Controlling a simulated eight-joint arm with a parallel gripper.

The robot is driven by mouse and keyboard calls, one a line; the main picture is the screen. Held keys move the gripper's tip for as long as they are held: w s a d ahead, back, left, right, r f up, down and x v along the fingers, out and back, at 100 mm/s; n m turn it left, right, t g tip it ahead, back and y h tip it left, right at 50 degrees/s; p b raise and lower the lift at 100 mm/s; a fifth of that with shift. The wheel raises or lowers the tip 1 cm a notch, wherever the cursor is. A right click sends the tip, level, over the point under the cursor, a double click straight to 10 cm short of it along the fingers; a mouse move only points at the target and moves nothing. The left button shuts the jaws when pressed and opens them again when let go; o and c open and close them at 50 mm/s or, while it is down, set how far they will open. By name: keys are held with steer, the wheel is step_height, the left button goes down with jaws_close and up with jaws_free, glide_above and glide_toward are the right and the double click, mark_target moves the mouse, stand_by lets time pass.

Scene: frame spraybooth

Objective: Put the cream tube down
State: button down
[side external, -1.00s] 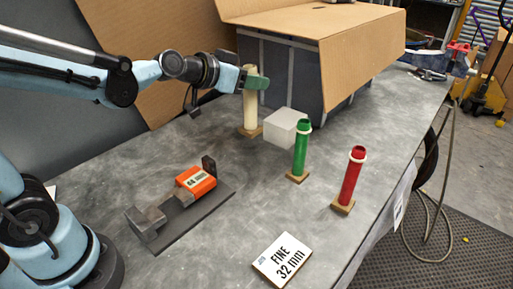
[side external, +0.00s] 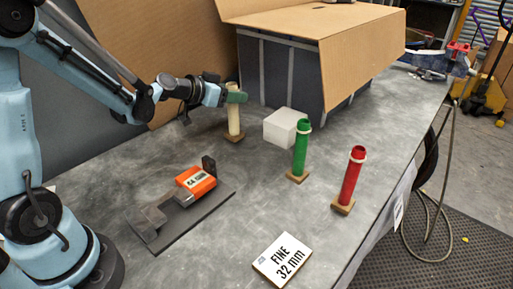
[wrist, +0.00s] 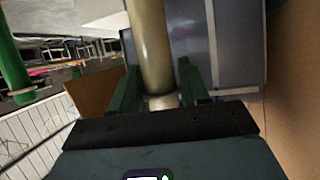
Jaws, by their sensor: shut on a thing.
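The cream tube (side external: 234,121) stands upright on a small square wooden base (side external: 234,138) at the back of the grey bench, left of the white block. My gripper (side external: 235,98) is shut on the tube's upper part. I cannot tell whether the base touches the bench or hangs just above it. In the wrist view, the cream tube (wrist: 151,45) runs up between the two green fingers (wrist: 158,88). The base is out of sight there.
A white block (side external: 283,127), a green tube (side external: 300,148) and a red tube (side external: 351,178) stand to the right. An orange gauge block (side external: 196,181) on a dark fixture and a "FINE 32 mm" card (side external: 282,260) lie nearer. A cardboard-topped booth (side external: 285,70) rises behind.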

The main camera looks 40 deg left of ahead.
steer(key=shift+f, duration=1.1)
steer(key=c, duration=0.5)
jaws_free()
steer(key=shift+f, duration=0.1)
steer(key=shift+c, duration=0.2)
